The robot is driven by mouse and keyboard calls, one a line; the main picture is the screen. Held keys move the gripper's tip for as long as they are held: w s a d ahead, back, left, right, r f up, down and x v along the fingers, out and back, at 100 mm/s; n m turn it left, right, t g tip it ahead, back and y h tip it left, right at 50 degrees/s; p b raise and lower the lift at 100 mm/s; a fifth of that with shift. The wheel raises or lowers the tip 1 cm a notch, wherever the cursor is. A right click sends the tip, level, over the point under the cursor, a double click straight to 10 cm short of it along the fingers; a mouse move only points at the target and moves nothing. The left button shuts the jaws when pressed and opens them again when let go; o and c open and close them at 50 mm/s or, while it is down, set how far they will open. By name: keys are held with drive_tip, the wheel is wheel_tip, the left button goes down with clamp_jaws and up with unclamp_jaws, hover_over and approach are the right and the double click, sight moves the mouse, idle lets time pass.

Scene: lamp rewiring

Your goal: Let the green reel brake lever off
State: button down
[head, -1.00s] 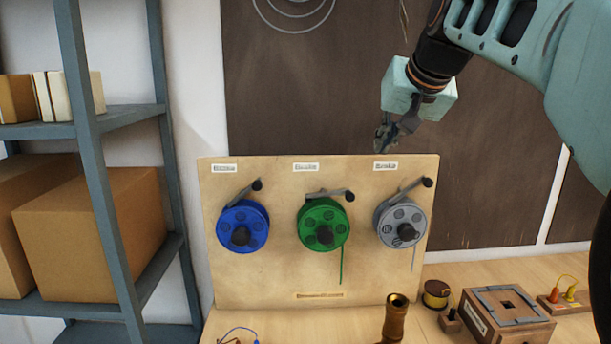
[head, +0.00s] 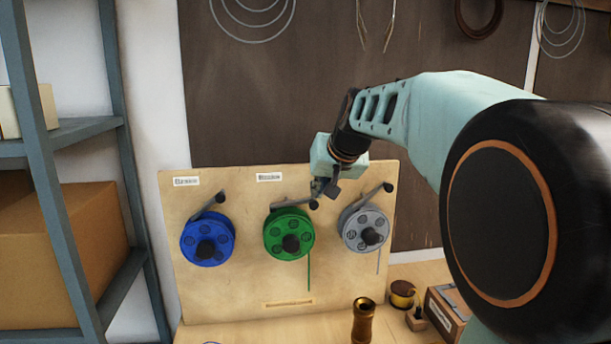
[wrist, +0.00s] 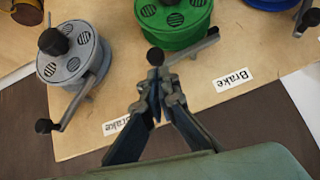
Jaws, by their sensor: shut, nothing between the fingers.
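The green reel (head: 289,240) is mounted in the middle of an upright wooden board (head: 240,290). Its grey brake lever (head: 290,203) runs nearly level across the reel's top and ends in a black knob (head: 313,204) on the right. My gripper (head: 318,188) is shut and empty, just above that knob in the head view. In the wrist view the green reel (wrist: 178,25) is at the top, and the lever's knob (wrist: 155,57) lies just beyond my fingertips (wrist: 157,88). I cannot tell whether they touch.
The blue reel (head: 207,240) is to the left and the grey reel (head: 365,230) close on the right; both their levers slant upward. A brass piece (head: 363,320) and a spool (head: 402,293) stand on the bench. A shelf (head: 75,130) is at left.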

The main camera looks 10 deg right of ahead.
drive_tip(key=shift+f, duration=0.3)
drive_tip(key=shift+s+d+f+b, duration=0.1)
drive_tip(key=shift+d+f+b, duration=0.05)
drive_tip(key=shift+f+b, duration=0.75)
drive_tip(key=shift+r, duration=0.1)
